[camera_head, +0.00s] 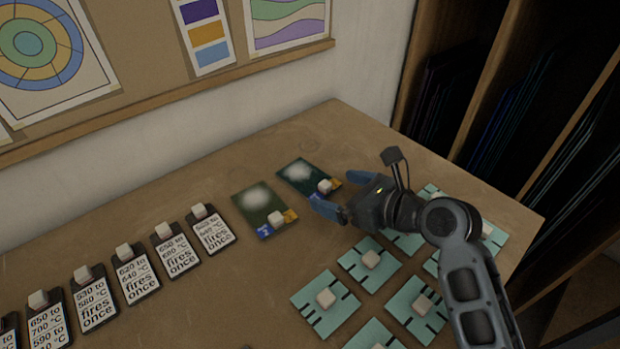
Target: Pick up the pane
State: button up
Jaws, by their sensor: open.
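Two dark glass panes lie flat on the wooden table, each with a cloudy white patch, a pale block and blue and yellow marks at its near edge. The green pane (251,211) is on the left. The dark teal pane (291,168) is farther back and to the right.
Several teal squares (353,278) with pale blocks lie under and beside my arm. Several black-framed cards (136,285) with firing temperatures line the left. A wall with a pinboard (140,60) stands behind, and a rack of sheets (520,90) at the right. The table's back corner (335,125) is clear.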

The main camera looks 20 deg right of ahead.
jog(key=shift+x, duration=1.1)
jog(key=c, duration=0.9)
jog(key=shift+r, duration=0.4)
jog(key=r, duration=0.3)
jog(key=shift+s+d+r, duration=0.2)
jog(key=shift+s+r, duration=0.05)
jog(key=shift+r, duration=0.15)
jog(key=w+d+r+v, duration=0.1)
jog(key=v, duration=1.1)
jog(key=shift+d+r, duration=0.2)
jog(key=shift+r, duration=0.3)
